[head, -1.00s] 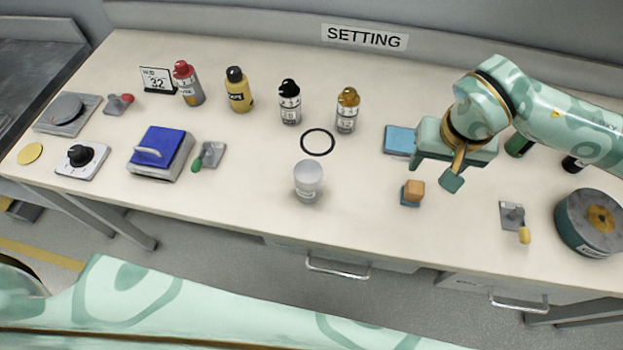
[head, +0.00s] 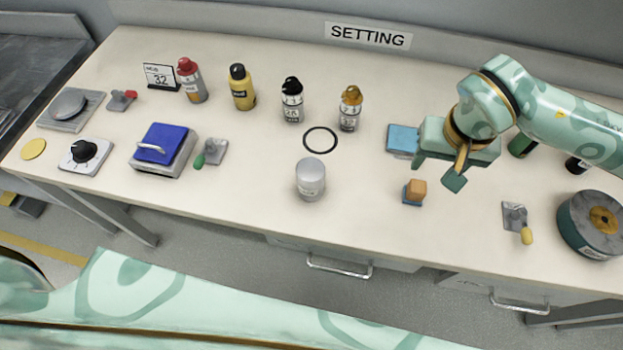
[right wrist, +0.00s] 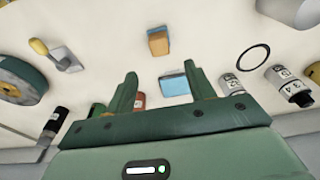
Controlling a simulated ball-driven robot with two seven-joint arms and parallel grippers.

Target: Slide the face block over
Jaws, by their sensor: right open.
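No block carries a face that I can make out. An orange block (head: 416,188) on a small blue base sits on the right half of the table; it also shows in the right wrist view (right wrist: 158,42). A flat blue block (head: 402,138) with a pale side lies behind it, and shows in the right wrist view (right wrist: 174,86) beyond the fingers. My right gripper (head: 437,171) is open and empty above the table, its fingers (right wrist: 160,70) apart near these two blocks, touching neither. My left gripper is not in view.
A black ring (head: 320,139) lies flat on the table, left of the blocks. A grey cylinder (head: 311,180) stands before it. Bottles (head: 292,100) stand behind. A yellow-handled lever (head: 517,220) and a round drum (head: 592,226) are at right. The table between the cylinder and orange block is clear.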

